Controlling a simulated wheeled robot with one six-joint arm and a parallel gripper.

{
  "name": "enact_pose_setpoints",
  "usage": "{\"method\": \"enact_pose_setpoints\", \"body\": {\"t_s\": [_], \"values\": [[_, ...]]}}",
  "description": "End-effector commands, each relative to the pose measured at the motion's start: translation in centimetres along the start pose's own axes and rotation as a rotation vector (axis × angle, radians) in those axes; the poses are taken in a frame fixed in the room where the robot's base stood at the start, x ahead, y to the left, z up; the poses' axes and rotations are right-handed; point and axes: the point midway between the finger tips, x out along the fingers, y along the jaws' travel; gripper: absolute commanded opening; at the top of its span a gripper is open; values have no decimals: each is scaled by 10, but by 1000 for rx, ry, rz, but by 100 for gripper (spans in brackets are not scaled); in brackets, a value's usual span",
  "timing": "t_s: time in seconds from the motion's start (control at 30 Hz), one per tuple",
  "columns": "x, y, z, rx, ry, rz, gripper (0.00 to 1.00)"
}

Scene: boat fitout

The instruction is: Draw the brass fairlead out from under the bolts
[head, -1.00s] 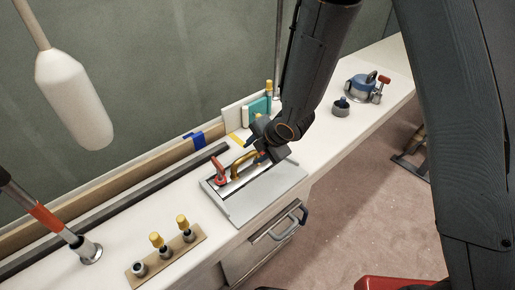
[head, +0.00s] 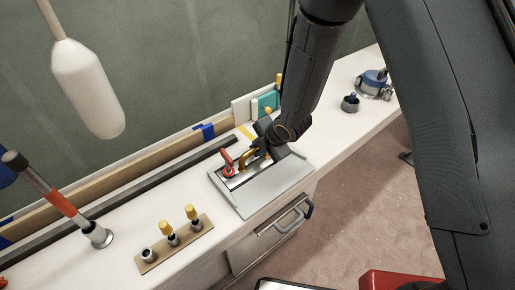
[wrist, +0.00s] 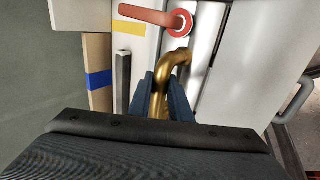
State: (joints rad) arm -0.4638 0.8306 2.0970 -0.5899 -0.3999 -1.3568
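The brass fairlead (wrist: 162,88) is a curved golden piece on the grey metal plate (head: 270,190); in the head view (head: 249,156) it stands as a small arch. My gripper (wrist: 164,92) comes down over its near part, with a dark blue finger close against each side of the brass and no clear gap. The fairlead's far end bends toward a red lever (wrist: 158,18) with a round red eye, at a bright metal bar. The red lever also stands left of the fairlead in the head view (head: 227,161). My wrist hides the fairlead's near end. I cannot make out the bolts clearly.
A wooden board (head: 176,245) with yellow-topped pegs lies front left. A post with an orange band (head: 62,203) stands at left, and a white fender (head: 88,90) hangs above. A blue-and-grey winch-like item (head: 374,82) is far right. Bare worktop lies between plate and board.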

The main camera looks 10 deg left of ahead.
Motion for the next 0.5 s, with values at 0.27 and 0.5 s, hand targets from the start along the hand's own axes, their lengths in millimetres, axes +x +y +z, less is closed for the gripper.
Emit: {"method": "enact_pose_setpoints", "body": {"t_s": [0.27, 0.5], "values": [[0, 0, 0, 0, 0, 0, 0], [-4, -5, 0, 1, 0, 0, 0]]}}
